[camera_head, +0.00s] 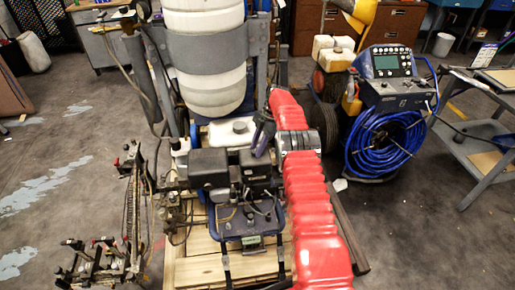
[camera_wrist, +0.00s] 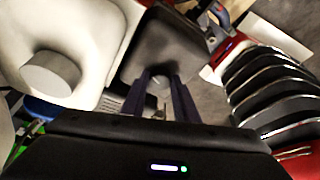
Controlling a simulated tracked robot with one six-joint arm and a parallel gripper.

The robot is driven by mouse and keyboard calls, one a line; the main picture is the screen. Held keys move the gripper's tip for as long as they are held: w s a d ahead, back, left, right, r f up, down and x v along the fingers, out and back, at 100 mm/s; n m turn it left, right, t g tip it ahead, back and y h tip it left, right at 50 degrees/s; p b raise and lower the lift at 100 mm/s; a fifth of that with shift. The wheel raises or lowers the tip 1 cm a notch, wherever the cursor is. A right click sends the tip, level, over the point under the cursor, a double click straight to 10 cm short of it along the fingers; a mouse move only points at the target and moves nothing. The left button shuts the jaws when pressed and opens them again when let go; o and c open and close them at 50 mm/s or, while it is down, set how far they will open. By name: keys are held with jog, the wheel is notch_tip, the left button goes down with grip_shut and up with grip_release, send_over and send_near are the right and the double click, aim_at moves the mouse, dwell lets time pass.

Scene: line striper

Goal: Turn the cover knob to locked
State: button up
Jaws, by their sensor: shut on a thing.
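The engine's black cover (camera_head: 208,165) sits below the white tank in the head view. In the wrist view a black, box-shaped housing (camera_wrist: 172,42) lies just beyond my fingers. My gripper (camera_head: 258,147) reaches down to the engine top from the upper right, beside the white tank. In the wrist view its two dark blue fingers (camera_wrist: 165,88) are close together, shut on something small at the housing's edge. I take this to be the cover knob, but the fingers hide it, and I cannot read its turn position.
A white tank (camera_head: 232,132) with a grey cap (camera_wrist: 50,74) is close beside my gripper. A large white drum (camera_head: 205,60) stands behind. A blue hose coil (camera_head: 385,140) hangs on a machine to the right. Open floor (camera_head: 430,240) lies at the lower right.

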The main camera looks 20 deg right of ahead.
jog(key=shift+f+n, duration=0.1)
jog(key=shift+n, duration=0.5)
dwell(0.5)
jog(key=o, duration=1.1)
jog(key=shift+c, duration=0.2)
notch_tip(320, 180, up, 10)
